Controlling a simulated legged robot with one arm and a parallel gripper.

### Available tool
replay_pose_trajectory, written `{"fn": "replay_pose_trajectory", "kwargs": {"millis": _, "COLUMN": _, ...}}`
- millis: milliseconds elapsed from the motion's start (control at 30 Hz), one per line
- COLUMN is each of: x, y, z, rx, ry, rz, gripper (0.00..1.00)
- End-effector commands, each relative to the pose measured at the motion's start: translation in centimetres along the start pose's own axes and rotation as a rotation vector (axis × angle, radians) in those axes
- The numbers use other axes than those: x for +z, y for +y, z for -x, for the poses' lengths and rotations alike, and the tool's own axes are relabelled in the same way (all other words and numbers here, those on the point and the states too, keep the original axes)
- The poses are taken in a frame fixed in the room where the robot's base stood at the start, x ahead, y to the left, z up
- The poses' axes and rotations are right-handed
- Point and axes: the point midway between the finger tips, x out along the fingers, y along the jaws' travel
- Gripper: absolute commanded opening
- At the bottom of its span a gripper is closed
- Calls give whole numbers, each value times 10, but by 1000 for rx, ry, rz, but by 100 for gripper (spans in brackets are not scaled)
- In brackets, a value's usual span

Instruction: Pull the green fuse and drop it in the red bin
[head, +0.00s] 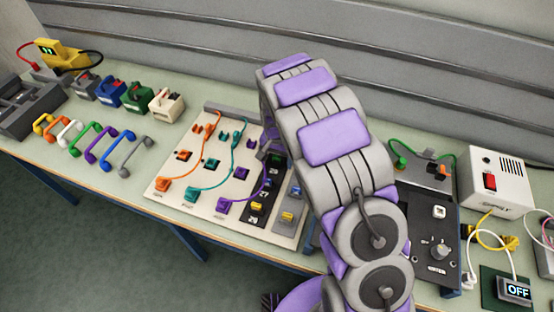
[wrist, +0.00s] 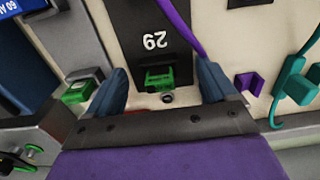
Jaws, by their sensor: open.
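In the wrist view, a small green fuse (wrist: 157,80) sits at the end of a black block (wrist: 150,42) marked 29, which appears upside down. My gripper (wrist: 163,70) is open, with one blue-grey finger on each side of the fuse. The fingers look apart from it, and nothing is held. A second green piece (wrist: 78,91) shows left of the left finger. In the head view, my arm covers most of the gripper area, over the right part of the white panel (head: 165,185). I see no red bin in either view.
Purple and teal cables run across the panel; a purple cable (wrist: 182,25) passes close to the right finger. Coloured handles (head: 103,145) and small cases (head: 137,96) stand left on the bench. A black control box (head: 432,215) and a white box (head: 497,178) stand right.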

Motion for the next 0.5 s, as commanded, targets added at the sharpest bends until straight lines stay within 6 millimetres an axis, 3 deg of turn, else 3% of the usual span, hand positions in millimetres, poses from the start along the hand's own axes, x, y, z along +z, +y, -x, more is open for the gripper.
{"fn": "replay_pose_trajectory", "kwargs": {"millis": 233, "x": -1, "y": -1, "z": 16, "rx": -2, "ry": 3, "rz": 0, "gripper": 85}}
{"fn": "replay_pose_trajectory", "kwargs": {"millis": 500, "x": -2, "y": -2, "z": 74, "rx": -4, "ry": 7, "rz": 0, "gripper": 85}}
